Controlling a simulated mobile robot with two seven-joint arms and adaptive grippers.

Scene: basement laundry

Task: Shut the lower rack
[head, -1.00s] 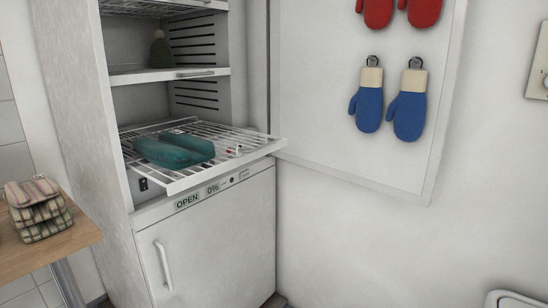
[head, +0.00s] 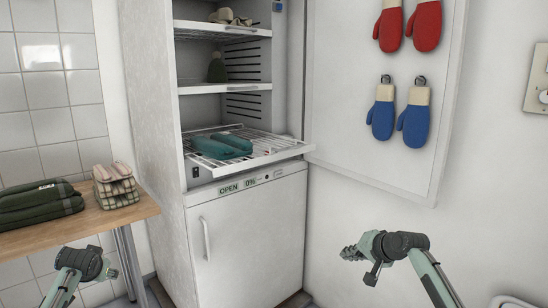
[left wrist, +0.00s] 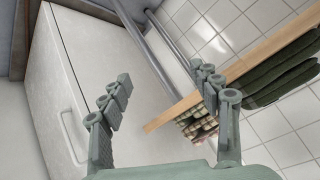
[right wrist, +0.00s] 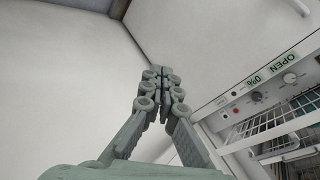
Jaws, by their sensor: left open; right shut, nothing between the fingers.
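The lower rack (head: 262,150) is a white wire shelf pulled partly out of the tall white cabinet (head: 160,150). Teal folded items (head: 222,145) lie on it. Its front edge juts out above the control panel, which reads OPEN and 0%. The rack also shows in the right wrist view (right wrist: 275,125). My right gripper (head: 350,253) is shut and empty, below and to the right of the rack, apart from it. It also shows shut in the right wrist view (right wrist: 159,76). My left gripper (left wrist: 163,85) is open and empty, low near the wooden table.
A wooden table (head: 90,222) at left carries dark green folded cloths (head: 40,205) and a plaid stack (head: 115,186). The open cabinet door (head: 345,100) at right holds red and blue mittens (head: 414,118). A lower door (head: 250,235) with a handle is closed.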

